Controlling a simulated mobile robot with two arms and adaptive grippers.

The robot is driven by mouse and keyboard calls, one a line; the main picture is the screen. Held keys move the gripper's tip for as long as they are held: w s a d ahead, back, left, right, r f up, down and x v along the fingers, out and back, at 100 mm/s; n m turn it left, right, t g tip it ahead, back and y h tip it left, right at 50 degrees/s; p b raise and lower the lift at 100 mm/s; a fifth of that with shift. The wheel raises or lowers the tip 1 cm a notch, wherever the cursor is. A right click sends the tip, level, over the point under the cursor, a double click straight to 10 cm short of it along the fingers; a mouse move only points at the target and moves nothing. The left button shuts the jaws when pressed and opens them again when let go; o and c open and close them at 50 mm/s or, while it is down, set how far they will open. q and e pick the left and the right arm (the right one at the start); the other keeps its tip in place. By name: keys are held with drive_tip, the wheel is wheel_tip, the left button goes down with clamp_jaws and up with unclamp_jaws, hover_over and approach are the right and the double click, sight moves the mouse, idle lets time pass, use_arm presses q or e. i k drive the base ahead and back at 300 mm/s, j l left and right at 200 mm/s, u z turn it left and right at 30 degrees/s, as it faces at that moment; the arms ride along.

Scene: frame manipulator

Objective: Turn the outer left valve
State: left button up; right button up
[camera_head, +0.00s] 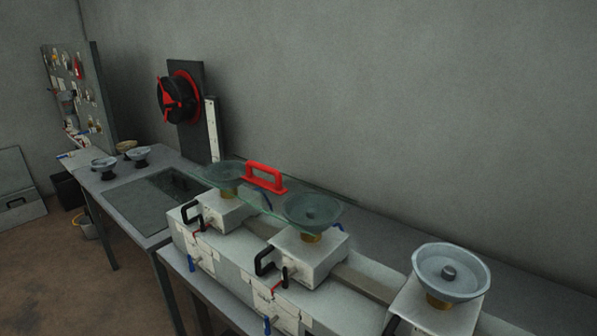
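A row of white boxes stands on a bench, each topped by a grey dish on a brass-coloured neck: a left one (224,178), a middle one (313,212) and a right one (452,272). The left and middle dishes are seen through a clear pane (262,204) with a red handle (266,177). Small levers sit on the fronts, among them a red one (196,234) and a blue one (191,263) at the left. I cannot tell which part is the outer left valve. Neither of my grippers shows.
A red and black wheel (180,99) is mounted on an upright board. Brown floor lies open at lower left.

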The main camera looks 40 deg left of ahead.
sight(192, 263)
drive_tip(key=j+u, duration=0.15)
drive_tip(key=u, duration=1.7)
